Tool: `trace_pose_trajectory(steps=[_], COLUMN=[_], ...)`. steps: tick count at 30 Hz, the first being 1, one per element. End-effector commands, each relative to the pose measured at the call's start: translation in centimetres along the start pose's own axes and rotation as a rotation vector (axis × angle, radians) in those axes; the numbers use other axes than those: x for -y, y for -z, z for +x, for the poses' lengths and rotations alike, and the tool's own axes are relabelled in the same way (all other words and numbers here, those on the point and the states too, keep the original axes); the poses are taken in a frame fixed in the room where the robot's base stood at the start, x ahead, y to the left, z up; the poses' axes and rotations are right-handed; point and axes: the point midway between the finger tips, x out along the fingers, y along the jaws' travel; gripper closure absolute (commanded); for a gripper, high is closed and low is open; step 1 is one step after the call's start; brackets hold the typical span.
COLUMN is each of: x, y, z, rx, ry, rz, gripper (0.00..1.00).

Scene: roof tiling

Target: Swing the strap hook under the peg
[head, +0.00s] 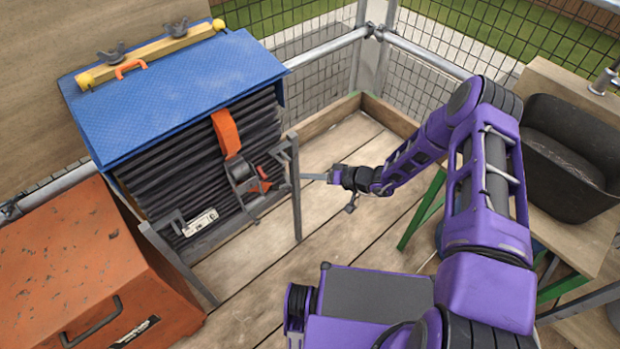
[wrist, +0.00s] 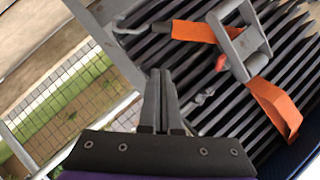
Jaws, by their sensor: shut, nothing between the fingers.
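An orange strap (head: 227,133) hangs over the front of the stacked dark tiles. It runs into a grey ratchet buckle (head: 239,172), which also shows in the wrist view (wrist: 240,45). Beyond the buckle, a short strap piece (wrist: 190,31) leads to a grey strap hook (wrist: 126,24) near a grey frame bar. Whether the hook touches the bar I cannot tell. A small grey fitting (wrist: 203,98) right of my fingers may be the peg; it is too small to be sure. My gripper (head: 308,176) is shut and empty, to the right of the stack's frame and apart from the buckle.
A blue cover (head: 180,85) with a yellow bar (head: 150,53) tops the stack. A grey post (head: 296,190) stands between stack and gripper. An orange box (head: 85,265) is at left, a black tub (head: 570,155) on a bench at right.

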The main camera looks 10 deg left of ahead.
Motion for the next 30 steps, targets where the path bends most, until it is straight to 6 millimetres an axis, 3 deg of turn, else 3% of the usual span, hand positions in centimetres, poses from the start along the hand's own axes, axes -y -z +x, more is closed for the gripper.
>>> trace_pose_trajectory(steps=[6, 9, 12, 18, 30], x=[-0.1, -0.1, -0.1, 0.0, 0.0], y=[-0.2, -0.2, -1.5, -2.7, -2.9], z=[5.1, 7.0, 8.0, 9.2, 9.3], rx=[0.003, 0.002, 0.003, 0.002, 0.001], ry=[0.002, 0.002, 0.001, 0.0, 0.0], rz=[-0.002, -0.002, 0.002, 0.0, -0.001], gripper=[1.0, 1.0, 1.0, 1.0, 1.0])
